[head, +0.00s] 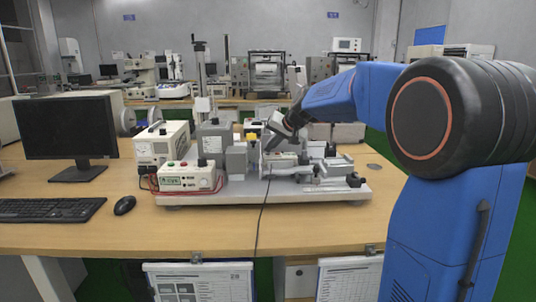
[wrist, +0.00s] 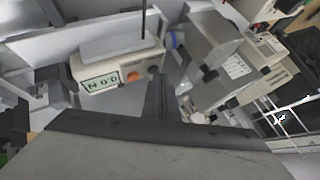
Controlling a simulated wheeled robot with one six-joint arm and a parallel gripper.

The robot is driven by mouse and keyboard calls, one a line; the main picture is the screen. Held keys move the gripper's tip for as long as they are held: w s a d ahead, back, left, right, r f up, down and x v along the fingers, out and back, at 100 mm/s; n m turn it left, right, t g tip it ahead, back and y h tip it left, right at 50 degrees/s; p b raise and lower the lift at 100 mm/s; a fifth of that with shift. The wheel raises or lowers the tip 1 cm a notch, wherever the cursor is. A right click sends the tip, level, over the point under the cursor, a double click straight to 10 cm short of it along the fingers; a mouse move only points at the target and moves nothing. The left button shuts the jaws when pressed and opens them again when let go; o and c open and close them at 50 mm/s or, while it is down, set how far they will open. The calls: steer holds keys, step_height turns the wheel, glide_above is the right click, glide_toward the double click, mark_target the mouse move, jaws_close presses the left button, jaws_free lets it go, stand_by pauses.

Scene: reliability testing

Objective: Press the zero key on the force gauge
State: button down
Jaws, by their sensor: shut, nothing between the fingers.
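The force gauge is a pale box (wrist: 88,73) in the wrist view, seen upside down, with a green display that appears to read 0.0 N. An orange key (wrist: 133,76) sits beside the display, and a grey round key (wrist: 153,71) lies nearer its right end. My gripper (wrist: 158,82) is shut and empty. Its tips appear beside the right end of the gauge, close to the grey key; I cannot tell whether they touch. In the head view my gripper (head: 268,147) is over the test stand (head: 325,187), and the gauge is largely hidden there.
A monitor (head: 67,128), keyboard (head: 48,210) and mouse (head: 124,205) occupy the desk's left side. The desk's front strip (head: 300,236) is mostly clear.

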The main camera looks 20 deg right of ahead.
steer(key=shift+r, duration=0.75)
steer(key=shift+r, duration=0.1)
step_height(320, 180, up, 5)
steer(key=shift+f, duration=0.1)
stand_by(0.6)
